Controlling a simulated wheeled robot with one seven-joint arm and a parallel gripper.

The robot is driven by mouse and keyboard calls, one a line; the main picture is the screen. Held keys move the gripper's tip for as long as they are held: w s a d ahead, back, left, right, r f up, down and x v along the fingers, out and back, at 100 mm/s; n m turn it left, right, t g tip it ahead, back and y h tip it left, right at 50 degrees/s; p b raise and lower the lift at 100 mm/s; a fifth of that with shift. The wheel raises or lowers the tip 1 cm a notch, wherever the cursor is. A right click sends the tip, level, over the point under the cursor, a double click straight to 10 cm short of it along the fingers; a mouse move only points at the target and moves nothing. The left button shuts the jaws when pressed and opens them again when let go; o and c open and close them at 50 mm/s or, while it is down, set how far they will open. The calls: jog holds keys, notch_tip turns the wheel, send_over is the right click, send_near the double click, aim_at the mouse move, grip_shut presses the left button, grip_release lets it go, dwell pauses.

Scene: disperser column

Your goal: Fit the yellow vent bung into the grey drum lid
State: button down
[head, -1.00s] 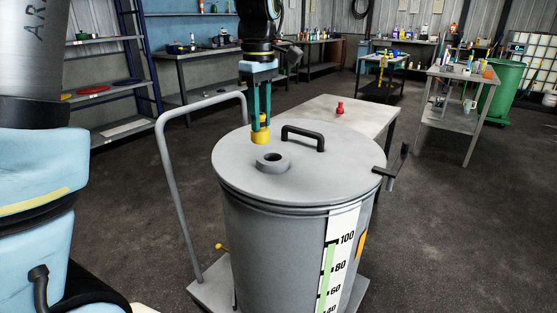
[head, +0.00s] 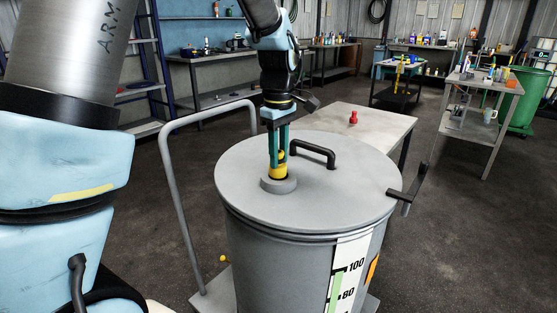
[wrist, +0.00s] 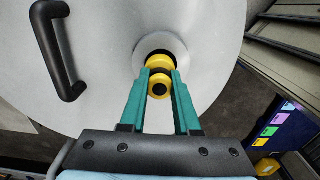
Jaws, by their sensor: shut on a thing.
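The yellow vent bung (head: 278,171) is between the green fingers of my gripper (head: 279,165), which is shut on its upper part. In the head view the bung is upright over the raised round collar (head: 265,184) of the grey drum lid (head: 345,198). Its lower end is at the collar's opening. In the wrist view the bung (wrist: 159,64) covers part of the dark hole, and a dark crescent of the hole shows at its far side. I cannot tell how deep the bung sits.
A black handle (head: 314,151) stands on the lid just right of my gripper. A dark lever (head: 408,193) sticks out at the drum's right rim. A grey push bar (head: 170,185) rises at the left. A table with a red object (head: 353,118) stands behind.

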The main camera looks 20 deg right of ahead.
jog(key=shift+s+a+f, duration=0.15)
jog(key=shift+f, duration=0.4)
jog(key=shift+s+a+f, duration=0.1)
jog(key=shift+a+f, duration=0.05)
jog(key=shift+f, duration=0.4)
jog(key=c, duration=1.1)
grip_release()
jog(key=shift+o, duration=0.9)
jog(key=shift+w+d+f, duration=0.2)
jog(key=shift+f, duration=0.1)
jog(key=shift+o, duration=1.4)
jog(key=shift+r, duration=0.25)
jog(key=shift+w, duration=0.1)
jog(key=shift+r, duration=0.15)
